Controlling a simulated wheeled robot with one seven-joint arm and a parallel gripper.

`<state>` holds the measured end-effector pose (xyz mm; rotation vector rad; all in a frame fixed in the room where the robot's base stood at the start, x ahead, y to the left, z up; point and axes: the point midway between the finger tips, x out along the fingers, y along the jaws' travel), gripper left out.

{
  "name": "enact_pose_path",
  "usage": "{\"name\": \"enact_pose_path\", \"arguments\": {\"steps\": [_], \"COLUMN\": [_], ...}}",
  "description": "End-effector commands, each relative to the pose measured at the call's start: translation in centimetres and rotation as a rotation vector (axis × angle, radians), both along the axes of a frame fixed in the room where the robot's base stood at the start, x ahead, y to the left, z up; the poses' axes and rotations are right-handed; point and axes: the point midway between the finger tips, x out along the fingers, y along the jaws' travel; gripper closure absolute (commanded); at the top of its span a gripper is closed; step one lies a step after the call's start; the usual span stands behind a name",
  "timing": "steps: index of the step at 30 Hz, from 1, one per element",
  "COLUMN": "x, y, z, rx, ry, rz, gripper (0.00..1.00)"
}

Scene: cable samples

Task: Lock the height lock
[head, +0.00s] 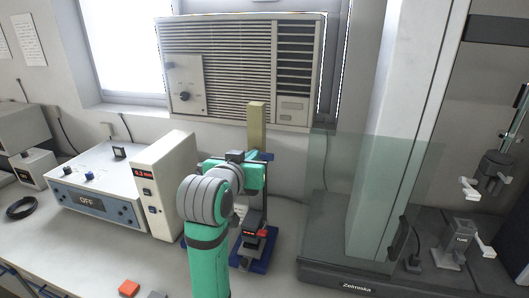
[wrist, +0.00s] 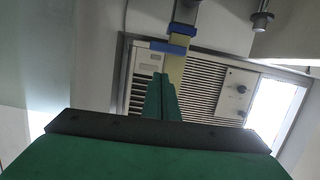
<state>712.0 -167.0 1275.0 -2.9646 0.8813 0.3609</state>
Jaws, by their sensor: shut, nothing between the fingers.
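A small stand with a blue base (head: 262,262) and a tall beige column (head: 257,125) stands on the bench behind my arm. A dark piece with red parts sits low on it. In the wrist view the beige column (wrist: 174,68) carries blue collars (wrist: 168,48). I cannot tell which part is the height lock; my arm covers much of the stand in the head view. My gripper (wrist: 162,82) is shut and empty, its green fingertips overlapping the column in the wrist view. I cannot tell whether they touch it. The head view does not show the fingertips clearly.
A box with an "OFF" display (head: 100,190) and a unit with a red readout (head: 160,180) stand left of my arm. A glass-fronted enclosure (head: 360,275) is on the right. An air conditioner (head: 235,65) is behind.

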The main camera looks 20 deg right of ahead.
Motion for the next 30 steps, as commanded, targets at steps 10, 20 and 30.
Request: {"name": "enact_pose_path", "arguments": {"steps": [10, 20, 30], "x": [-0.6, -0.4, 3.5], "y": [-0.4, -0.5, -3.2], "z": [3.3, 3.2, 1.9], "rx": [0.042, 0.041, 0.041], "ry": [-0.009, -0.008, -0.006], "rz": [-0.021, -0.022, -0.023], "gripper": [1.00, 1.00, 1.00]}}
